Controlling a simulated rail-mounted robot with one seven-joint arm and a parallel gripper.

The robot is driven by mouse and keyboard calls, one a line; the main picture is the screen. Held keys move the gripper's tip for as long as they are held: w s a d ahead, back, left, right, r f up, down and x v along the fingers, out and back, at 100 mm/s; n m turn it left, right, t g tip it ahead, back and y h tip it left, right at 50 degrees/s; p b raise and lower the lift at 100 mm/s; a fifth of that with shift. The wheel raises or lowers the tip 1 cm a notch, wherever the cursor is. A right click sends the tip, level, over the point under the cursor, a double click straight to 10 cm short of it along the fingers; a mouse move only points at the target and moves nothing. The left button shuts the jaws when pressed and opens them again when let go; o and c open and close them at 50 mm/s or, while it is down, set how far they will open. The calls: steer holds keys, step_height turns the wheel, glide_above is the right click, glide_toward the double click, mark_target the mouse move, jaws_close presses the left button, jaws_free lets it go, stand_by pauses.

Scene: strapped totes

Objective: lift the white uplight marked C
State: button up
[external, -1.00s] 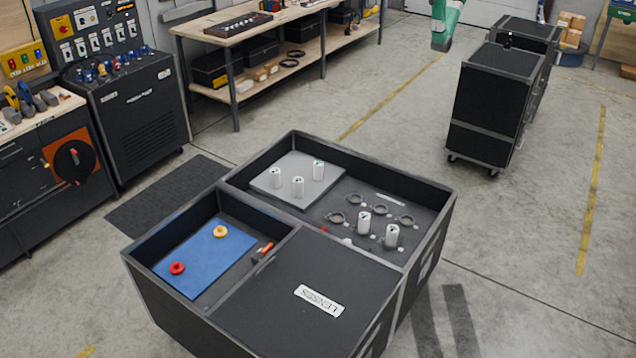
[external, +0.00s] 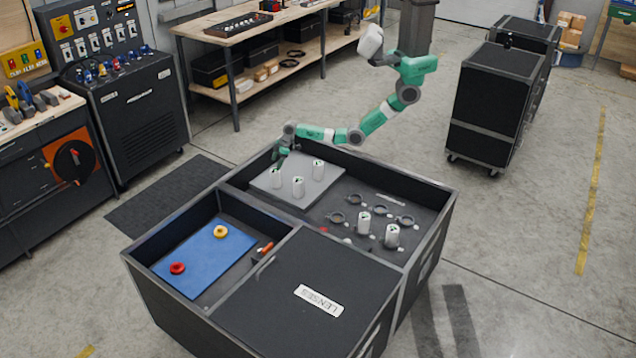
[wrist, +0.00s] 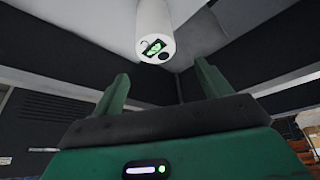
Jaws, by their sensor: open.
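Several white cylindrical uplights are in the black tote. On the grey pad stand a left one (external: 275,178), a front one (external: 298,187) and a right one (external: 318,170). Two more uplights (external: 364,222) (external: 391,235) stand upright among the ring holders. Their letters are too small to read, so I cannot tell which is C. My gripper (external: 279,157) is just above and behind the left uplight. In the wrist view my gripper (wrist: 160,78) is open and empty, with a white uplight (wrist: 155,28) ahead between the finger directions; its dark-and-green end mark is not legible.
The tote's walls (external: 375,165) rise around the pad (external: 325,187) and dark ring holders (external: 381,209). A blue mat (external: 205,258) with a red and a yellow ring lies in the front-left compartment. A closed lid labelled LENSES (external: 300,270) covers the front right.

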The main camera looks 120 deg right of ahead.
mark_target(275, 170)
steer(key=shift+s+d+f, duration=0.1)
steer(key=shift+d+f, duration=0.05)
steer(key=shift+f, duration=0.7)
steer(key=shift+s+d, duration=0.15)
steer(key=shift+s, duration=0.1)
steer(key=shift+s+d+f, duration=0.1)
steer(key=shift+s+f, duration=0.15)
steer(key=shift+f, duration=0.05)
steer(key=shift+b+x, duration=0.8)
steer(key=shift+x, duration=0.3)
steer(key=shift+w, duration=0.25)
steer(key=b+x, duration=0.4)
steer(key=shift+s+a+f, duration=0.1)
steer(key=shift+a+f, duration=0.15)
steer(key=shift+a, duration=0.05)
steer(key=shift+w+f, duration=0.3)
steer(key=shift+r, duration=0.1)
